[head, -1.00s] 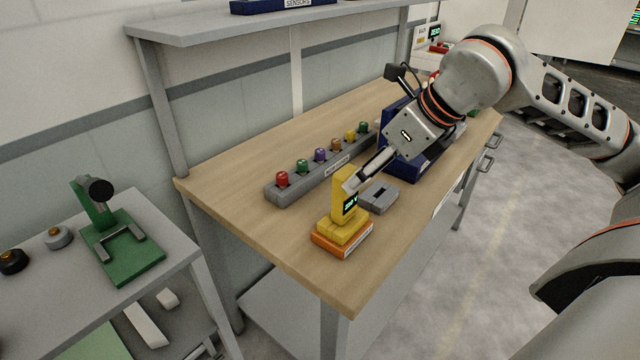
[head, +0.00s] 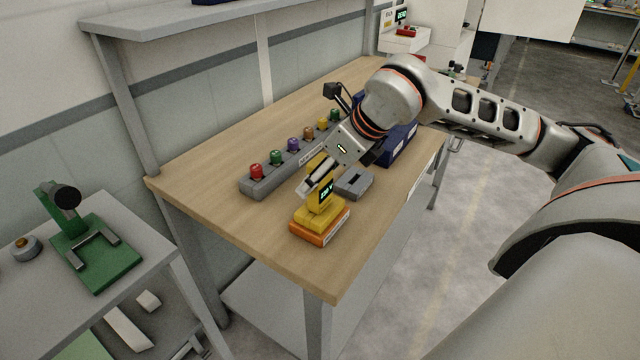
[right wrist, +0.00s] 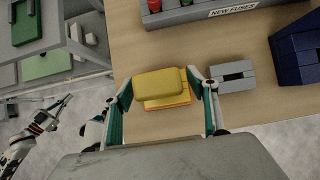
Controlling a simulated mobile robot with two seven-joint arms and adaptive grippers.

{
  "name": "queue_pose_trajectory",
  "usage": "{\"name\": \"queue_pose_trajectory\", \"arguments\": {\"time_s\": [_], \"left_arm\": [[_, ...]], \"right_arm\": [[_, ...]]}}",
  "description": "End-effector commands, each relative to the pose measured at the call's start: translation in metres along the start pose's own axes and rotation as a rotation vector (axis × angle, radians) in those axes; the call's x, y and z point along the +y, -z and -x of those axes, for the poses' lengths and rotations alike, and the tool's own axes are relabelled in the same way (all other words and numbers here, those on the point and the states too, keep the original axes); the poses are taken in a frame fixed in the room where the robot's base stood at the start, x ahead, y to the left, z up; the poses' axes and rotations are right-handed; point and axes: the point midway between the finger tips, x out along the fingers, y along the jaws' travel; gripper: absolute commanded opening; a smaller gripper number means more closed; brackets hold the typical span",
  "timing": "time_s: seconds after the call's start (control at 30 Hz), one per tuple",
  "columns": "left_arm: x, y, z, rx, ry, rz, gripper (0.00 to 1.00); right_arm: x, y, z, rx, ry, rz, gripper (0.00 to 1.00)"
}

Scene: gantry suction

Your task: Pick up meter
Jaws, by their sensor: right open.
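The yellow meter (head: 325,196) stands upright on an orange base (head: 312,238) near the front corner of the wooden bench, its small dark display lit. In the right wrist view the meter (right wrist: 160,84) lies between the two fingers of my right gripper (right wrist: 161,88), which is open around it. In the head view this gripper (head: 312,184) comes down at a slant at the meter and hides part of it. Whether a finger touches the meter is unclear. My left gripper (right wrist: 62,103) shows small at the left of the right wrist view; its jaw state is unclear.
A grey slotted block (head: 354,184) sits right beside the meter. Behind is a grey fuse rack (head: 262,186) with several coloured knobs. A blue bin (head: 400,146) stands farther back. A side table with a green stand (head: 98,262) is at the left.

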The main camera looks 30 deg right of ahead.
Motion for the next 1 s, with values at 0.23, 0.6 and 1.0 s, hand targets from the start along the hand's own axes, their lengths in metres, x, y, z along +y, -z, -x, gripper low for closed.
{"name": "queue_pose_trajectory", "arguments": {"time_s": [0.23, 0.6, 1.0], "left_arm": [[-0.001, 0.000, 0.000, 0.000, 0.000, -0.002, 0.00], [-0.001, -0.003, 0.000, -0.006, 0.000, -0.002, 0.00], [-0.001, -0.002, 0.002, -0.007, -0.001, -0.002, 0.00]], "right_arm": [[0.000, 0.000, 0.000, 0.000, 0.000, 0.000, 0.17], [0.000, -0.001, 0.002, -0.002, 0.000, 0.000, 0.09], [-0.001, -0.028, 0.041, -0.007, 0.002, 0.001, 0.09]]}}
